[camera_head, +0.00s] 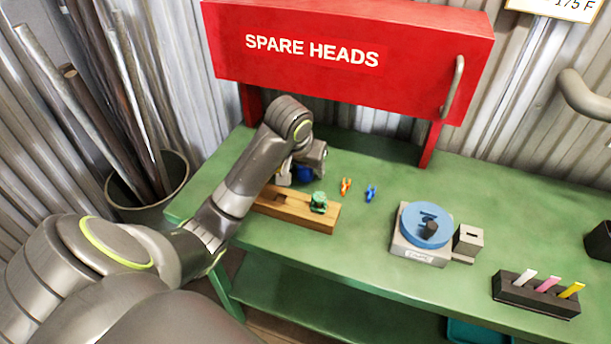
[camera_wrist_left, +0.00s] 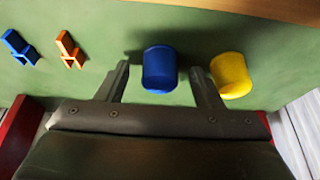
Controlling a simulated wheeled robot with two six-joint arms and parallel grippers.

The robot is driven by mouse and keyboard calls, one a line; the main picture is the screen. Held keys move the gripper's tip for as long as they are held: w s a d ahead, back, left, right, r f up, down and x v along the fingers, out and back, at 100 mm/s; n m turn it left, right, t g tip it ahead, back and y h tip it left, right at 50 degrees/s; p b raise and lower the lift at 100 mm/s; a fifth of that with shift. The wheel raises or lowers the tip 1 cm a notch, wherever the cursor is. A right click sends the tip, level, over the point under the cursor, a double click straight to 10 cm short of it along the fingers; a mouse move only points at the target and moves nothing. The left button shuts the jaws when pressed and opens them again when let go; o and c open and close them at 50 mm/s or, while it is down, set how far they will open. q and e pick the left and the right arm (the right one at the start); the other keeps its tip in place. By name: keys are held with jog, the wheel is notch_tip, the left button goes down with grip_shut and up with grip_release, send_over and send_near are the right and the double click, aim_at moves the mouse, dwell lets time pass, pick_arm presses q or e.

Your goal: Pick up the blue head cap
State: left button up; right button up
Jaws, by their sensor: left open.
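The blue head cap (camera_wrist_left: 160,70) stands on the green bench top, and in the head view it (camera_head: 304,174) is partly hidden by my left gripper (camera_head: 296,168). In the left wrist view my left gripper (camera_wrist_left: 160,75) is open, with one finger on each side of the blue cap. Gaps show between the cap and both fingers. A yellow cap (camera_wrist_left: 231,75) stands just right of the right-hand finger in that view, close to it. My right gripper is in neither view.
A wooden block (camera_head: 290,208) with a green piece (camera_head: 319,202) lies in front of the gripper. Orange (camera_head: 346,186) and blue (camera_head: 370,193) clips lie to the right. A red SPARE HEADS cabinet (camera_head: 400,75) overhangs behind. A blue disc (camera_head: 425,222) sits further right.

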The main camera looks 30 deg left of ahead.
pick_arm(q)
jog(key=shift+f, duration=0.2)
jog(key=c, duration=1)
